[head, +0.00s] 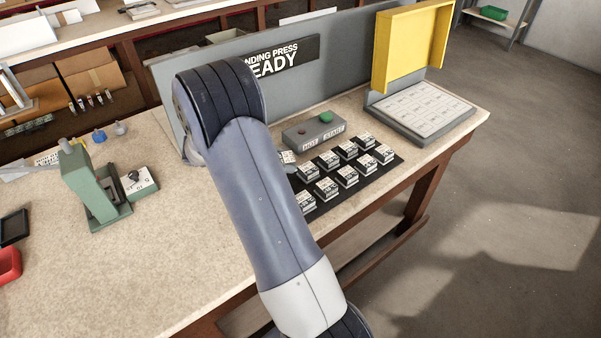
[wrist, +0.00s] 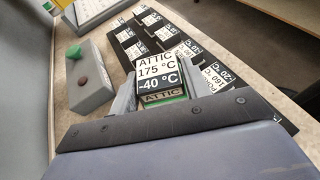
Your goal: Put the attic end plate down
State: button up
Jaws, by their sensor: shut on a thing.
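My gripper (wrist: 160,88) is shut on the attic end plate (wrist: 157,68), a small block in the wrist view.
A grey control box (head: 314,131) with a green and a dark red button stands beside the tray. The press's yellow guard (head: 412,45) is raised above a grey base with a white panel (head: 420,108). A green hand press (head: 92,185) stands left.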

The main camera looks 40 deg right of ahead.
notch_tip(320, 180, down, 8)
jog(key=shift+f+p, duration=0.15)
jog(key=shift+p, duration=0.3)
jog(key=shift+f, duration=0.1)
jog(key=o, duration=1.1)
jog(key=shift+c, duration=0.2)
jog(key=b+v, duration=0.2)
jog(key=v, duration=1)
jog(key=shift+a, duration=0.1)
